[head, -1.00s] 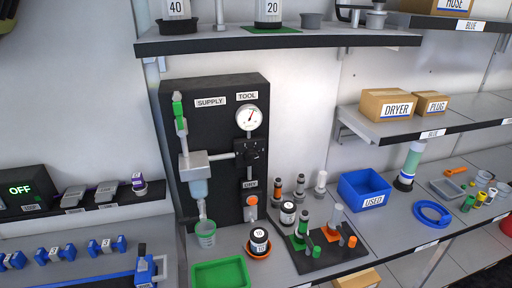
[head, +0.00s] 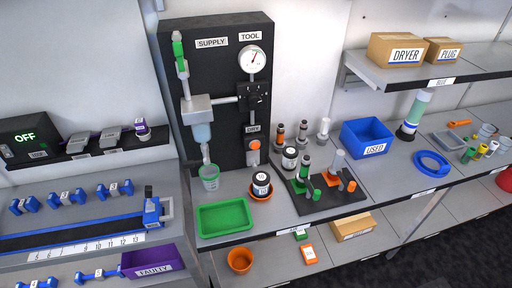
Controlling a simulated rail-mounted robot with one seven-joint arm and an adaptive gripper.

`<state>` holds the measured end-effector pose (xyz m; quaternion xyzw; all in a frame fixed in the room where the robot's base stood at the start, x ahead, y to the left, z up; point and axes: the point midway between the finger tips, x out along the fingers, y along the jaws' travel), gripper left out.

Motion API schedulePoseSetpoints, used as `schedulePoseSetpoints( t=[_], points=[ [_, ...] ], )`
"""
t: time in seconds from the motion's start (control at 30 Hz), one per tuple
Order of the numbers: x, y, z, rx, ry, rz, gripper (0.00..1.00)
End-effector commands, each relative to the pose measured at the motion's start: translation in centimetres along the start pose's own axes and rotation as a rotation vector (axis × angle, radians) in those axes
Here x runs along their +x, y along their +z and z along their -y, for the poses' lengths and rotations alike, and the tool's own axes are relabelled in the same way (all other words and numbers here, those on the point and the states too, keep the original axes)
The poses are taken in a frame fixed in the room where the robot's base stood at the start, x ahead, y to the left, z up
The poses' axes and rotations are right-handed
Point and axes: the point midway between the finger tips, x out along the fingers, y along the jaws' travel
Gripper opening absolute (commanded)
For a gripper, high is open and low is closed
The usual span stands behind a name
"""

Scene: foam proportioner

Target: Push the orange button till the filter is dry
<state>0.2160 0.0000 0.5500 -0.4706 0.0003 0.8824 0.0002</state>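The orange button (head: 254,145) sits low on the right of the black panel (head: 228,128), just under a DRY label. The panel also carries SUPPLY and TOOL labels, a round gauge (head: 253,60) and a black valve knob (head: 253,96). A filter with a grey head and pale blue bowl (head: 202,133) hangs on the panel's left side, below a green-handled valve (head: 179,50). A clear cup with a green band (head: 209,177) stands under its outlet. I cannot tell whether the bowl is wet or dry inside. My gripper is not in view.
A green tray (head: 224,217) lies in front of the panel. A dark jar (head: 261,183) in an orange dish stands below the button. A black stand (head: 325,190) with green and orange fittings and a blue USED bin (head: 367,138) are to the right.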

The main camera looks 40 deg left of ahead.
Motion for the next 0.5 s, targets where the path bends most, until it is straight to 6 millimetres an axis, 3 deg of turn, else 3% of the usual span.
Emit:
schedulePoseSetpoints(
  t=[0.03, 0.1, 0.5],
  points=[
    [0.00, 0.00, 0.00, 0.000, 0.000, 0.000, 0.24],
    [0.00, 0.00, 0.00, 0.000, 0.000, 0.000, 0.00],
    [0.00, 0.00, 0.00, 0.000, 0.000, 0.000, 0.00]
  ],
)
